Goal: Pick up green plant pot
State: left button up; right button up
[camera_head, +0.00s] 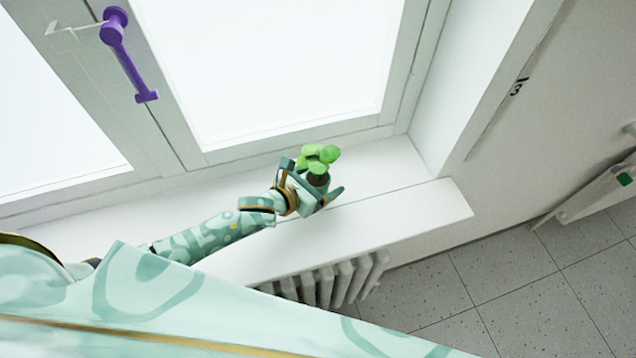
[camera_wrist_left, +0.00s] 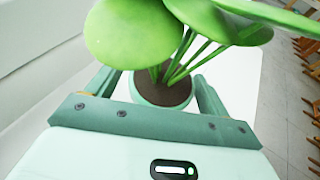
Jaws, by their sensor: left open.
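The green plant pot (camera_wrist_left: 150,98) holds dark soil and a plant with round green leaves (camera_head: 319,157). It stands on the white window sill (camera_head: 400,212). My left gripper (camera_head: 322,190) is at the pot, with one finger on either side of it. In the left wrist view my open fingers (camera_wrist_left: 160,92) flank the pot, and its rim and soil show between them. I cannot tell whether the fingers touch the pot. My right gripper is not in view.
The window frame (camera_head: 290,138) rises behind the sill, with a purple handle (camera_head: 126,55) at upper left. A white radiator (camera_head: 335,280) is under the sill. The sill is clear to the right of the pot. A wall and tiled floor (camera_head: 500,270) lie to the right.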

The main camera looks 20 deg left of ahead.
pick_arm(q)
jog(key=shift+w+d+f, duration=0.25)
jog(key=shift+w+d, duration=0.05)
jog(key=shift+w, duration=0.2)
jog(key=shift+s+a, duration=0.1)
jog(key=shift+c, duration=0.7)
jog(key=c, duration=1)
jog(key=shift+c, duration=0.5)
jog(key=shift+r, duration=0.15)
